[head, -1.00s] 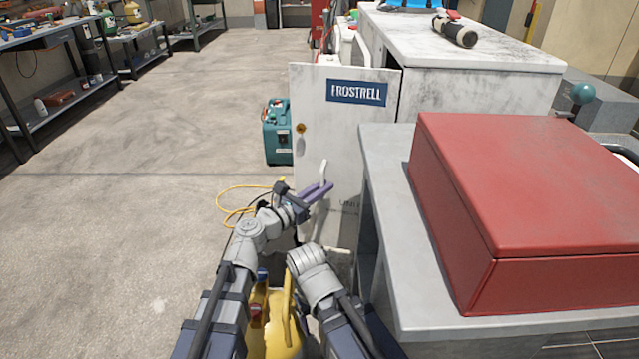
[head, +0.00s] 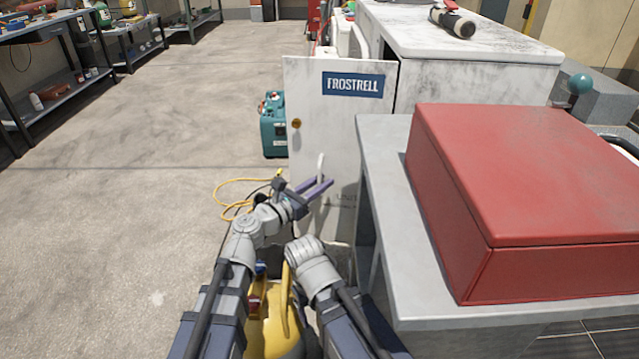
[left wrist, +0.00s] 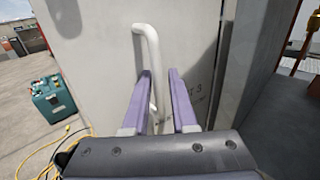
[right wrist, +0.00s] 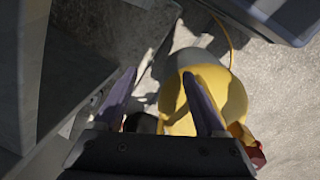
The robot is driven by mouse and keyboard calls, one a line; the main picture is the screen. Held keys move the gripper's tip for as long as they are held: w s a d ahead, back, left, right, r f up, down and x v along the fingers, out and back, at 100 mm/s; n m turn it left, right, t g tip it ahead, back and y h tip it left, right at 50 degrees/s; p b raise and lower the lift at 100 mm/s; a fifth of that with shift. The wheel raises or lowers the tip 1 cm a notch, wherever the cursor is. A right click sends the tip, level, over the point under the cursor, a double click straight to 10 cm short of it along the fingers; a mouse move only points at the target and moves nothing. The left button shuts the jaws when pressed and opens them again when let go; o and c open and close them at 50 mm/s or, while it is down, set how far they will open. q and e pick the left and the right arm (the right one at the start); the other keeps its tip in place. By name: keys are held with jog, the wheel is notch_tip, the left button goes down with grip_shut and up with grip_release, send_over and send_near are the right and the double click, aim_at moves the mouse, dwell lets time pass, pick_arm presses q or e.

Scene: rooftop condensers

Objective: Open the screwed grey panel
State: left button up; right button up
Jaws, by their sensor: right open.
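The light grey panel (head: 330,130) with a blue FROSTRELL label (head: 353,84) stands swung out from the condenser cabinet, a dark gap showing at its right edge. A brass-coloured round screw (head: 296,124) is near its left edge. A white bar handle (head: 320,165) is on its lower part; it also shows in the left wrist view (left wrist: 150,50). My left gripper (head: 322,182) is open at the handle. The handle's lower end lies between the fingers in that view; contact cannot be told. My right gripper (right wrist: 159,75) is open and empty, pointing down over a yellow object (right wrist: 225,95).
A grey bench (head: 385,180) with a red box (head: 520,170) stands close on the right. The condenser cabinet (head: 470,75) is behind it.

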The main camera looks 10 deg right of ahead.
pick_arm(q)
jog(key=v, duration=0.7)
jog(key=shift+s+a, duration=0.25)
jog(key=shift+a, duration=0.05)
